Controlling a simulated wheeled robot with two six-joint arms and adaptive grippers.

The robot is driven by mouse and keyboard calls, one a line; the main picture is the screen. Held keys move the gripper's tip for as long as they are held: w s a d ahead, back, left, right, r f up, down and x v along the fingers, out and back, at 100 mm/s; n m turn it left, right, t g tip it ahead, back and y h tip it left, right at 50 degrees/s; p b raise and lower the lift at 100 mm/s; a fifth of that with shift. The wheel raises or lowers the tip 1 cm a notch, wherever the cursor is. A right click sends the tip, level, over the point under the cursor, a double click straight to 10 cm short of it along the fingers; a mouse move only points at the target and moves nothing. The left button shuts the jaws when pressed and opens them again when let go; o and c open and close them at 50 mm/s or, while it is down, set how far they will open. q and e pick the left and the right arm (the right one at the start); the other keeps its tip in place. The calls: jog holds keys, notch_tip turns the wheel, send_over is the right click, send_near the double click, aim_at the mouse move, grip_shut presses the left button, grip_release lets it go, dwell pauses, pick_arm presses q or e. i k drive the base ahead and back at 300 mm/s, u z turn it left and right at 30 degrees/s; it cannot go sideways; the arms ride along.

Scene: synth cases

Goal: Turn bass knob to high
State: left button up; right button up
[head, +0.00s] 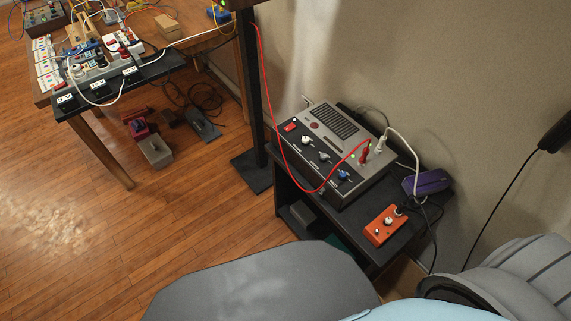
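A grey amplifier-like box (340,135) sits on a low black stand (400,212) against the wall, right of centre. Its sloped front has a row of three knobs: a white knob (307,140), a pale grey knob (324,156) and a blue knob (344,174). The labels beside them are too small to read, so I cannot tell which is bass or where each one points. A red switch (290,127) is at the panel's left end. Neither of my grippers is in view, and nothing touches the knobs.
A red cable (286,150) loops in front of the panel and plugs into the box's right side. A white plug is beside it. An orange pedal (384,225) and purple item (428,182) are on the stand. A black post (251,90) stands left. A cluttered wooden table (205,36) is upper left.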

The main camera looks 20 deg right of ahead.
aim_at(343, 175)
jog(key=u, duration=0.6)
jog(key=i, duration=0.6)
jog(key=z, duration=1.7)
